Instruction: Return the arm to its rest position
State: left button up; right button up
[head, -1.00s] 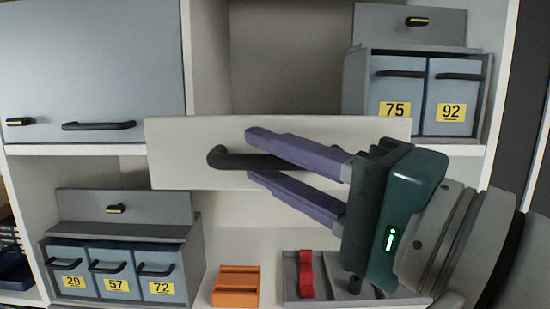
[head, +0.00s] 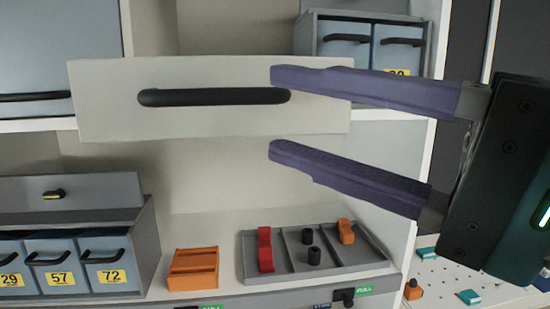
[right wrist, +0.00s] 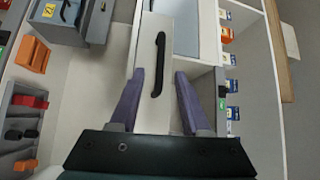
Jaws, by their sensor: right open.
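My right gripper (head: 272,112) is in the right half of the head view, its two purple fingers spread wide and pointing left. Nothing is between them. The upper fingertip overlaps the right end of a pale drawer front (head: 210,122) with a black bar handle (head: 214,97). The right wrist view also shows the open gripper (right wrist: 166,78), with the drawer front and its black handle (right wrist: 158,65) beyond the fingertips. The fingers are clear of the handle there. My left gripper is not in view.
A grey tray (head: 340,262) with red, black and orange pieces and an orange block (head: 193,268) lie on the lower surface. A grey unit with numbered bins (head: 85,187) stands at left, another bin unit (head: 310,35) at upper right. A pegboard surface (head: 450,285) is at lower right.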

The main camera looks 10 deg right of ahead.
jog(key=shift+s+d, duration=0.35)
jog(key=shift+s, duration=0.05)
jog(key=s+d+f+n+g+h, duration=0.2)
jog(key=s+f+n+g+h, duration=0.15)
jog(key=f, duration=0.55)
jog(key=s+d+f+n+g+h, duration=0.1)
jog(key=s+f+n+g+h, duration=0.2)
jog(key=f, duration=0.7)
jog(key=s+d+f+n+g+h, duration=0.3)
jog(key=s+d+f+h, duration=0.2)
jog(key=d+f+h, duration=0.1)
notch_tip(320, 180, up, 12)
jog(key=s+d+h+p, duration=0.1)
jog(key=s+d+p, duration=0.1)
jog(key=p, duration=1.1)
jog(key=shift+s+d+g, duration=0.3)
jog(key=shift+s+g, duration=0.05)
